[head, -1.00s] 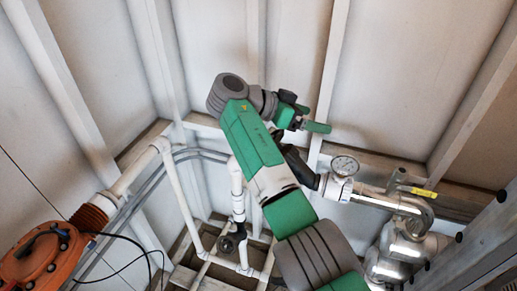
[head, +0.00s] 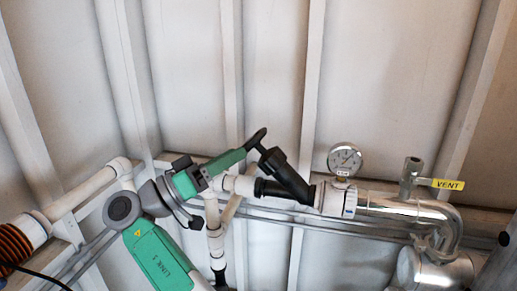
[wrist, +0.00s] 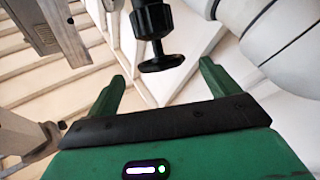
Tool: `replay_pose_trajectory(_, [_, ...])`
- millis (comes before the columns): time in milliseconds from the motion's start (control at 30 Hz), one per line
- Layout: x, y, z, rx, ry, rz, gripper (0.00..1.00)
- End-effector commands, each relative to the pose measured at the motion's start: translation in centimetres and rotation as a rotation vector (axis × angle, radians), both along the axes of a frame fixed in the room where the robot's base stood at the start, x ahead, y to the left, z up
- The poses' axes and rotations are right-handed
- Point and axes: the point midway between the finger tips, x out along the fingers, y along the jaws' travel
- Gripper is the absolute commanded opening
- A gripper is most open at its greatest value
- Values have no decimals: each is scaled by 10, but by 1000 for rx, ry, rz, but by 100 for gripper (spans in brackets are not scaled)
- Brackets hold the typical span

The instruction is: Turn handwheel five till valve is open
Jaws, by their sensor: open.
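A black angled valve (head: 287,176) on the white pipe has a small black handwheel (head: 257,138) at its upper left end. No number shows on it. My gripper (head: 239,157) comes from the left, its fingertips close to this handwheel in the head view. In the wrist view a black handwheel (wrist: 161,63), seemingly the same one, hangs from a black stem ahead of my gripper (wrist: 161,72). The two green fingers are spread, one to each side of it, and look clear of it. I cannot tell how far it is turned.
A pressure gauge (head: 345,158) stands right of the valve. Further right is a small valve with a yellow VENT tag (head: 447,184) above bent metal pipe. An orange-and-black hose (head: 16,245) is at the left. White pipe (wrist: 285,30) crowds the right of the wrist view.

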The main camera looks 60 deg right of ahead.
Motion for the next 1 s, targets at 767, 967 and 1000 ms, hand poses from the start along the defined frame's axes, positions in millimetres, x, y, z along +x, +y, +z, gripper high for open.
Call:
replay_pose_trajectory(767, [-41,-50,22,1,-1,-1,72])
replay_pose_trajectory(967, [-41,-49,22,1,-1,-1,45])
replay_pose_trajectory(1000, [-41,-49,23,2,-1,0,45])
